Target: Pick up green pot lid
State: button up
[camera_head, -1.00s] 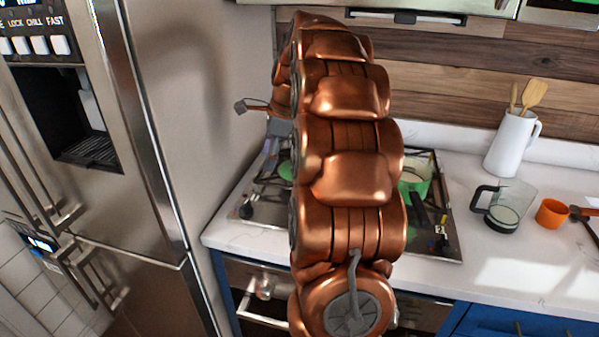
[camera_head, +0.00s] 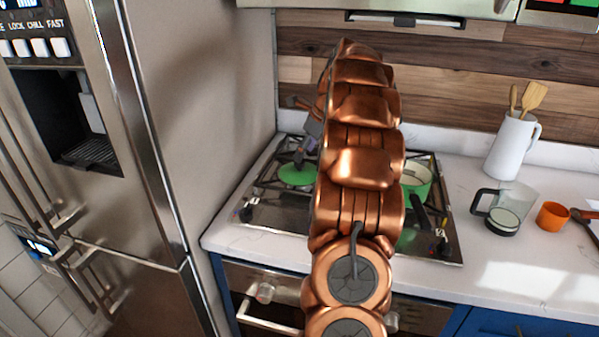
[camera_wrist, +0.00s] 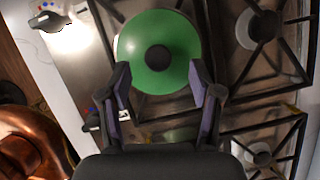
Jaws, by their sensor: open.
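The green pot lid (camera_head: 297,174) lies on the left part of the stove, partly hidden by my arm in the head view. In the wrist view the lid (camera_wrist: 178,40) is a round green disc with a dark knob (camera_wrist: 158,57) at its middle. My gripper (camera_wrist: 159,78) is open and empty there, its two fingers pointing at the lid and overlapping its near edge on either side in the picture. The knob lies between the finger lines, beyond the tips. In the head view my gripper (camera_head: 311,135) shows only in part beside my arm, above the lid.
The stove (camera_head: 262,205) has dark grates around the lid. A green pot (camera_head: 417,175) stands on its right side, partly behind my arm. A glass jug (camera_head: 506,208), orange cup (camera_head: 552,216) and white pitcher (camera_head: 511,146) stand on the counter. A fridge (camera_head: 190,110) is on the left.

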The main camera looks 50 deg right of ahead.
aim_at(300, 168)
jog(key=p+x, duration=0.1)
jog(key=x, duration=0.4)
jog(key=shift+s+a, duration=0.1)
jog(key=shift+s, duration=0.1)
jog(key=shift+r, duration=0.1)
jog(key=c, duration=1.1)
